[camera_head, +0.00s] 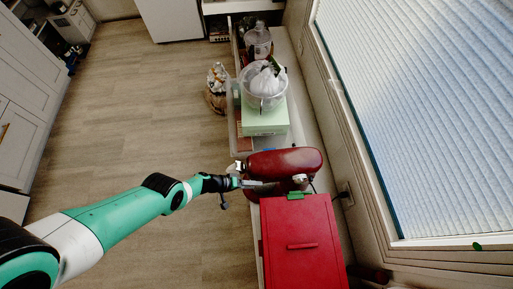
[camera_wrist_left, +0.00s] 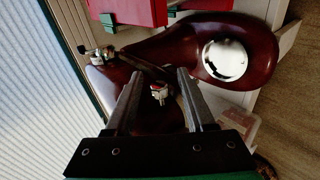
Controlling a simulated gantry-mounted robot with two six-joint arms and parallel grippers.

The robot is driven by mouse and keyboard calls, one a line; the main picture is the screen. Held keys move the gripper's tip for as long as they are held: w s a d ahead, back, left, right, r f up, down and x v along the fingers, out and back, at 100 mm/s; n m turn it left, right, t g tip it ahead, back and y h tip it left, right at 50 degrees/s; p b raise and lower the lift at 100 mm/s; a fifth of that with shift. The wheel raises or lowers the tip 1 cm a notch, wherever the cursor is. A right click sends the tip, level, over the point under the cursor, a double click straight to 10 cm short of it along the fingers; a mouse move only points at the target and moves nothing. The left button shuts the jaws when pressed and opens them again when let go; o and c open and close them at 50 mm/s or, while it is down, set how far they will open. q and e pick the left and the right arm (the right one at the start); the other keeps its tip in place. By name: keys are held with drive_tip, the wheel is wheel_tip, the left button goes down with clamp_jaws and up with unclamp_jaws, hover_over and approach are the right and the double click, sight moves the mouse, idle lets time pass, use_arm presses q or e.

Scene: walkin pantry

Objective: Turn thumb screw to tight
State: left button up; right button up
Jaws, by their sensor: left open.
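A dark red stand mixer (camera_head: 284,162) stands on the narrow counter; its glossy body fills much of the left wrist view (camera_wrist_left: 185,45). A small silver knob with a red mark (camera_wrist_left: 158,92), which looks like the thumb screw, shows between my left fingers. I cannot tell whether the fingers touch it or how tight it is. My left gripper (camera_head: 254,183) is open at the mixer's near left side; its two fingers are apart in the left wrist view (camera_wrist_left: 159,76). A round silver cap (camera_wrist_left: 225,60) is on the mixer. My right gripper is not in view.
A red box (camera_head: 297,240) stands close in front of the mixer. Behind the mixer, a pale green box (camera_head: 264,118) carries a clear bowl (camera_head: 265,88) with a white item. A window (camera_head: 420,100) borders the counter on the right. The floor (camera_head: 140,110) to the left is open.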

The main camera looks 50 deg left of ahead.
use_arm(q)
drive_tip(key=p+v, duration=0.5)
drive_tip(key=v, duration=0.4)
